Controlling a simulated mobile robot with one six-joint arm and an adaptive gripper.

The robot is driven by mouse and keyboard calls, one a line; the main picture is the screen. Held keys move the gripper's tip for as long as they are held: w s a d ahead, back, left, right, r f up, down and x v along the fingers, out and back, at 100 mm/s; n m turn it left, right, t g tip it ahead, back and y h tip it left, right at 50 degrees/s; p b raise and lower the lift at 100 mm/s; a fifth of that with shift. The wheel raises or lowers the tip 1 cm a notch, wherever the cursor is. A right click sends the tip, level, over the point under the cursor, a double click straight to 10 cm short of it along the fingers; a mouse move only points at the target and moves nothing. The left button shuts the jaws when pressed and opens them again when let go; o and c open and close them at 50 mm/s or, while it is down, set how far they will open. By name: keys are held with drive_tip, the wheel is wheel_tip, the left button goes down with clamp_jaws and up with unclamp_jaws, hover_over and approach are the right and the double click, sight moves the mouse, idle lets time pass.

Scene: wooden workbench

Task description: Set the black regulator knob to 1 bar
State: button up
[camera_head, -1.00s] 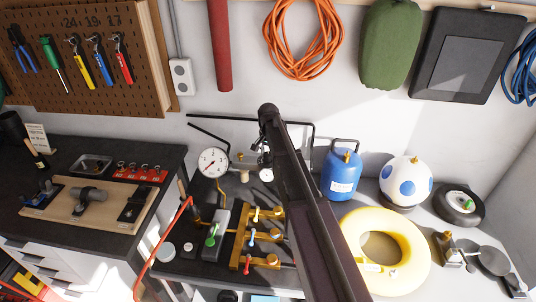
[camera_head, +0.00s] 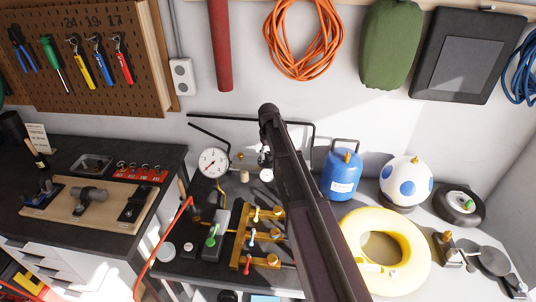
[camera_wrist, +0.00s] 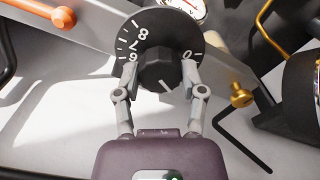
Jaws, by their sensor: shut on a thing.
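The black regulator knob (camera_wrist: 157,70) sits at the centre of a black dial plate (camera_wrist: 142,24) with white numbers; 8, 7, 6 and 0 show. A white line on the knob's face points to the lower right. My gripper (camera_wrist: 160,66) is shut on the knob, one grey finger on each side. The lower part of the dial does not show. A round white gauge (camera_head: 213,162) with a red mark stands on the bench in the head view; part of a gauge (camera_wrist: 187,8) also shows in the wrist view. My arm hides the knob in the head view.
A brass screw (camera_wrist: 241,95) and a black hex key (camera_wrist: 245,145) are right of the knob in the wrist view. A brass valve manifold (camera_head: 257,237), a blue gas bottle (camera_head: 342,174) and a yellow ring (camera_head: 414,235) stand around my arm.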

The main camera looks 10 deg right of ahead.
drive_tip(key=n, duration=0.5)
drive_tip(key=shift+n, duration=0.4)
drive_tip(key=o, duration=1.1)
drive_tip(key=shift+o, duration=0.2)
